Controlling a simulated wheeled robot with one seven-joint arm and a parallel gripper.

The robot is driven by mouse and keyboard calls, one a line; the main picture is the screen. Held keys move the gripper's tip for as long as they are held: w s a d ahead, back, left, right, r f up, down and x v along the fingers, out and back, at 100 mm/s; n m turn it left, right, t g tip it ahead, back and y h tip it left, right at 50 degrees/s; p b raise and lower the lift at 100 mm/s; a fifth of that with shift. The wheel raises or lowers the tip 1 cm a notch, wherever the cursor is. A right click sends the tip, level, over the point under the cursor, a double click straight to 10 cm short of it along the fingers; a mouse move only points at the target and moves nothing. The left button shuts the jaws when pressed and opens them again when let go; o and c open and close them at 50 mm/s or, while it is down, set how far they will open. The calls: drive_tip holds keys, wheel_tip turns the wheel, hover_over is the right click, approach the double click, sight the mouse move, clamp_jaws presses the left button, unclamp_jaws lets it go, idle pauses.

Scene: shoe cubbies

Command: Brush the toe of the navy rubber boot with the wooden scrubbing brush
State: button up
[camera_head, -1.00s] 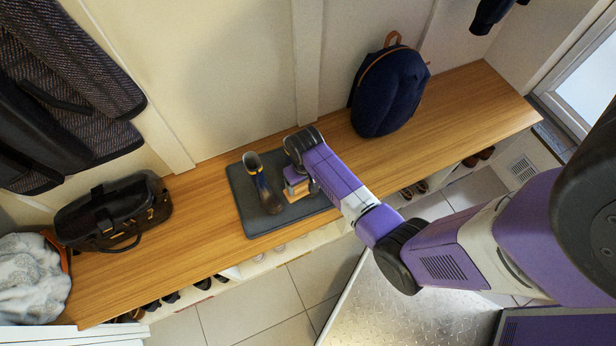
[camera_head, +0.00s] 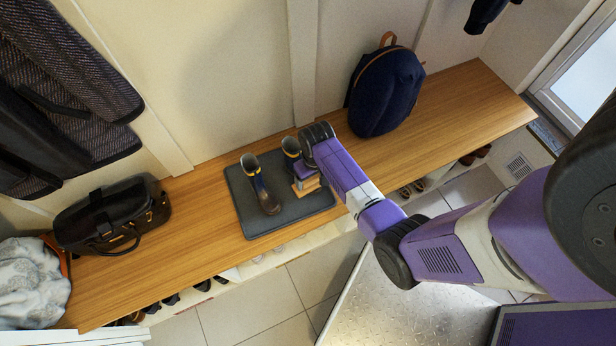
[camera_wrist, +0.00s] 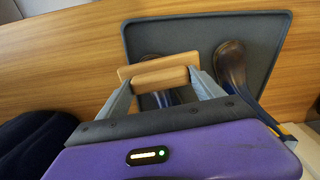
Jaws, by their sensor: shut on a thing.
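My gripper (camera_head: 303,177) points down over the boot mat and is shut on the wooden scrubbing brush (camera_head: 309,186). In the wrist view the pale wooden brush (camera_wrist: 150,73) lies across between the two fingers. Two dark navy boots with yellow bands and brownish toes stand on the mat. The left boot (camera_head: 258,185) is in clear view, apart from the brush. The right boot (camera_head: 290,147) is partly hidden by my gripper, with the brush close by its toe. I cannot tell whether they touch. In the wrist view one boot (camera_wrist: 231,64) stands clear; the other (camera_wrist: 150,98) is mostly behind the brush.
The grey mat (camera_head: 240,208) lies on a wooden bench (camera_head: 205,225). A navy backpack (camera_head: 385,92) stands to the right, a black bag (camera_head: 112,215) to the left. A wall panel stands close behind. Shoes sit in cubbies below.

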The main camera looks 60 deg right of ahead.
drive_tip(key=shift+s+d+f, duration=0.1)
drive_tip(key=shift+s+d, duration=0.15)
drive_tip(key=shift+w+a+p, duration=0.15)
drive_tip(key=shift+w+a, duration=0.25)
drive_tip(key=shift+a, duration=0.3)
drive_tip(key=shift+w+a+p, duration=0.15)
drive_tip(key=shift+w+a, duration=0.3)
drive_tip(key=shift+a, duration=0.3)
drive_tip(key=shift+w+a+p, duration=0.15)
drive_tip(key=shift+w+a, duration=0.25)
drive_tip(key=shift+a, duration=0.3)
drive_tip(key=shift+s+d, duration=0.3)
drive_tip(key=shift+d, duration=0.25)
drive_tip(key=shift+s+d, duration=0.3)
drive_tip(key=shift+d, duration=0.25)
drive_tip(key=r+p, duration=0.2)
drive_tip(key=p, duration=0.1)
drive_tip(key=r+p, duration=0.5)
drive_tip(key=r, duration=0.1)
drive_tip(key=shift+s+a+r+p, duration=0.15)
drive_tip(key=shift+s+r+p, duration=0.1)
drive_tip(key=shift+p, duration=0.15)
drive_tip(key=shift+f, duration=0.15)
